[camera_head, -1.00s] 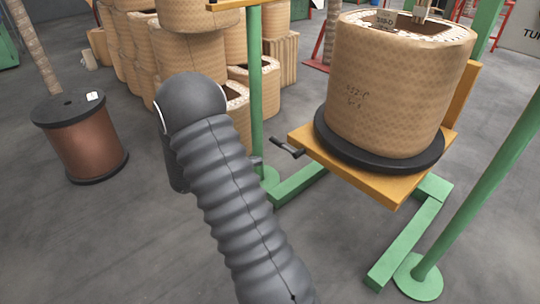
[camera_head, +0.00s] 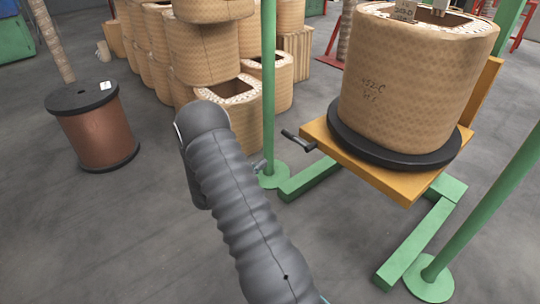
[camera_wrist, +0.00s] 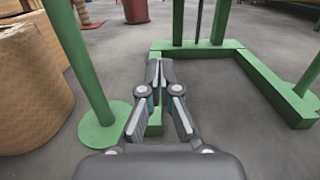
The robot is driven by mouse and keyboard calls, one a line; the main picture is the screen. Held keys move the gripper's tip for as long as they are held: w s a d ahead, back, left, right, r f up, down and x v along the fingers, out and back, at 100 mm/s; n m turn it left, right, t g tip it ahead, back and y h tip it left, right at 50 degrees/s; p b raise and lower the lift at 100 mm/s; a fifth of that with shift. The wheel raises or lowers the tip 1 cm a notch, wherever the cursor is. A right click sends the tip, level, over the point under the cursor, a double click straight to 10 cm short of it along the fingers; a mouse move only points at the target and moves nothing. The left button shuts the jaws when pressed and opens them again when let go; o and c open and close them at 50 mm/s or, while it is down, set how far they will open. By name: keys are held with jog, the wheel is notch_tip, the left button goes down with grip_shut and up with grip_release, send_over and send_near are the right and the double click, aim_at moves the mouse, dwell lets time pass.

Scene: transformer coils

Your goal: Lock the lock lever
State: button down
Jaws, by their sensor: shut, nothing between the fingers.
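A dark crank-like lever (camera_head: 298,140) sticks out from the left corner of the yellow platform (camera_head: 395,183); I take it for the lock lever. It is not seen in the wrist view. My gripper shows in the wrist view (camera_wrist: 160,66), its fingertips together and empty, above the floor and green base. In the head view my grey sleeved arm hides most of the gripper; only a small part shows beside the green post, left of and below the lever, apart from it. A paper-wrapped coil (camera_head: 410,85) stands on a black disc (camera_head: 350,147) on the platform.
A green post (camera_head: 268,90) with a round foot stands just left of the lever. Green base beams (camera_head: 420,235) and another post (camera_head: 490,195) are at right. Wrapped coils (camera_head: 205,50) stack behind my arm. A copper reel (camera_head: 98,135) stands left on open floor.

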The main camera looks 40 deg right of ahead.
jog(key=d+r, duration=0.4)
jog(key=d, duration=0.5)
jog(key=shift+w+d+r+b, duration=0.2)
jog(key=shift+w+d+b, duration=0.15)
jog(key=shift+d+b, duration=0.1)
jog(key=shift+r, duration=0.1)
